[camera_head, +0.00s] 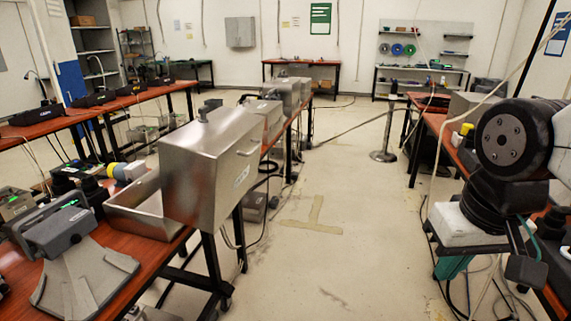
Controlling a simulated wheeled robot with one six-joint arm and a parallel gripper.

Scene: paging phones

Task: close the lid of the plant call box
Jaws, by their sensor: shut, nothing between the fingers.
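The plant call box looks like the stainless steel box on the wooden table at left. Its open shallow body (118,212) lies nearest the table's middle. A large deep steel lid (205,170) stands raised, to the right of the body, with a small handle (250,147) on its right face. The lid is open and upright. What lies inside the body is mostly hidden. My gripper is not in view. A black and white jointed arm part is at the right edge, apart from the box.
A metal post (385,140) stands on the floor. The floor aisle (315,230) is largely clear. Another table (440,125) is at right.

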